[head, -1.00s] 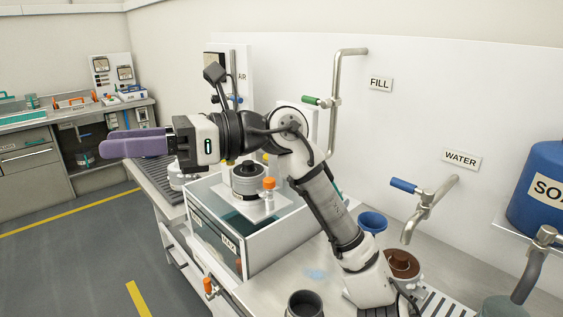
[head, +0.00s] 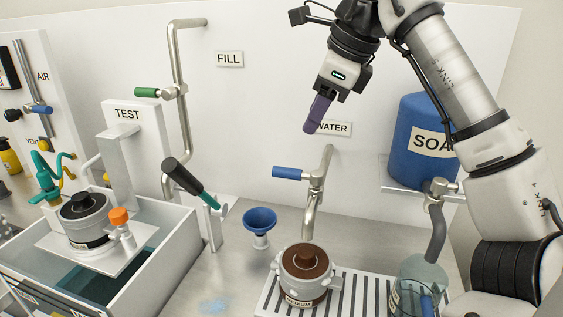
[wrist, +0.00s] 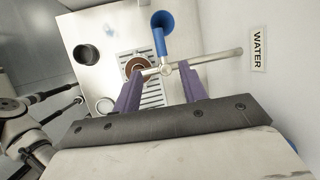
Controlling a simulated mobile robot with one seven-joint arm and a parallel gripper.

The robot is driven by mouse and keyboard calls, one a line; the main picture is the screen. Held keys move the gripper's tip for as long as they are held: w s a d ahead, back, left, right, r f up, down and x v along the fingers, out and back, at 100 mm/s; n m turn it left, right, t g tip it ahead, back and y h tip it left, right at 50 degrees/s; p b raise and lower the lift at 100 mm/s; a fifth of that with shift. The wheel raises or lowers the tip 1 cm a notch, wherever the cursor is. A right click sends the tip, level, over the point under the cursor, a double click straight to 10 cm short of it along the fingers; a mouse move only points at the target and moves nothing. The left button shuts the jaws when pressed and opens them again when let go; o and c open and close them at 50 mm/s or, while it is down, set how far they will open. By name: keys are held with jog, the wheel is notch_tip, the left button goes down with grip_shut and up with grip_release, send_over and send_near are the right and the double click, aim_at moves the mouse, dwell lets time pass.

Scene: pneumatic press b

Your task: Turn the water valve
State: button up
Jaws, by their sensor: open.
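The water valve is a bent steel tap (head: 313,198) on the white wall panel, with a blue lever handle (head: 290,173) pointing left. In the wrist view the blue handle (wrist: 159,42) shows beyond my fingers, along with the steel pipe (wrist: 215,57). The WATER label (head: 334,128) is partly hidden by my gripper in the head view. My gripper (head: 318,116), with purple fingers, is above the tap and points down. In the wrist view its two fingers (wrist: 158,92) are apart with nothing between them gripped. The handle appears apart from the fingers.
Below the tap, a pot with a brown lid (head: 307,272) stands on a slatted drain. A blue funnel (head: 260,220) is to its left. The blue soap tank (head: 425,140) and a glass jar (head: 419,285) are at the right. A green-handled FILL pipe (head: 180,90) rises at left.

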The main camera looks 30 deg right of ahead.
aim_at(289, 170)
jog(key=x, duration=1.3)
jog(key=shift+w+a+f+p, duration=0.1)
jog(key=shift+f+p, duration=0.2)
grip_shut()
